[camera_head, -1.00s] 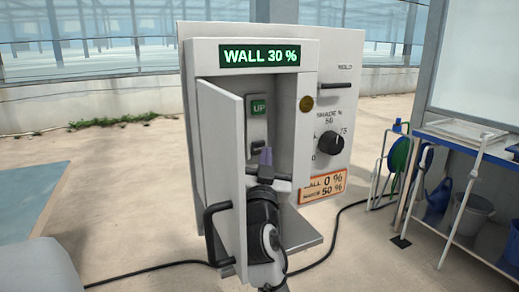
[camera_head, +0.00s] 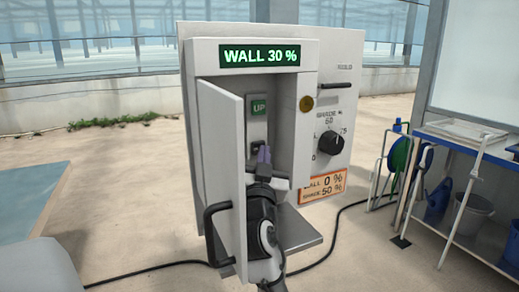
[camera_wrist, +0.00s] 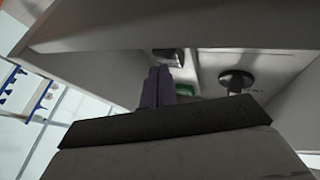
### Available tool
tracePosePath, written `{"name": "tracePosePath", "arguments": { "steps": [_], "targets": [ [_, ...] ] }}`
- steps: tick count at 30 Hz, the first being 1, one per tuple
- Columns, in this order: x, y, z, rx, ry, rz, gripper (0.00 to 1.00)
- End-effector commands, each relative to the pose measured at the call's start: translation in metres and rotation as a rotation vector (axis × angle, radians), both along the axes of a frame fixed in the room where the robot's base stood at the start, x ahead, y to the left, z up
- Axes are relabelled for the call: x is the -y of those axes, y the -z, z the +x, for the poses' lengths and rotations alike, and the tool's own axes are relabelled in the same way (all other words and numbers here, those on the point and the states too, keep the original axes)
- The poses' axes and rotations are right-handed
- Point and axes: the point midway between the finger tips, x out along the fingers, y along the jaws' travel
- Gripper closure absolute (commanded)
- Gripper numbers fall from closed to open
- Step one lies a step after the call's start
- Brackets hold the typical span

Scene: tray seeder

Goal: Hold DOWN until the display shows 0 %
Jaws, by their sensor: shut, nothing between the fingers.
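The box's door (camera_head: 222,175) stands open to the left. Contact cannot be told. The shut fingers also show in the wrist view (camera_wrist: 158,88).
The door's black handle (camera_head: 212,235) is beside my arm. A blue-edged shelf (camera_head: 470,148) stands right.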

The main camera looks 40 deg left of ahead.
Motion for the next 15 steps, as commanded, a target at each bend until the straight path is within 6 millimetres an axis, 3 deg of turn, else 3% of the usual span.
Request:
{"name": "tracePosePath", "arguments": {
  "steps": [15],
  "targets": [
    [-0.0061,-0.0002,0.0023,0.0,-0.001,0.0,1.0]
  ]
}}
